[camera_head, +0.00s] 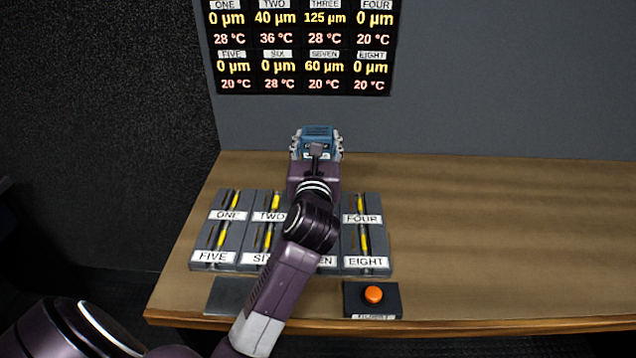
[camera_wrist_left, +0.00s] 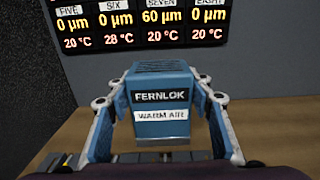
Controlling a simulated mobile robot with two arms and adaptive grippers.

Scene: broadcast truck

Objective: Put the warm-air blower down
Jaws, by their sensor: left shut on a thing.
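The warm-air blower (camera_head: 318,131) is a blue box at the back of the wooden table in the head view. In the left wrist view the blower (camera_wrist_left: 160,110) shows its labels "FERNLOK" and "WARM AIR". My left gripper (camera_head: 316,147) is shut on it, with a finger on either side, as the left wrist view (camera_wrist_left: 160,128) shows. I cannot tell whether the blower's underside touches the table. My right gripper is not in view.
Labelled grey panels with yellow parts (camera_head: 211,257) stand in two rows, partly hidden by my left arm. An orange button (camera_head: 373,294) sits on a dark box at the front. A display (camera_head: 304,50) hangs on the back wall. The table's right side (camera_head: 510,230) is clear.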

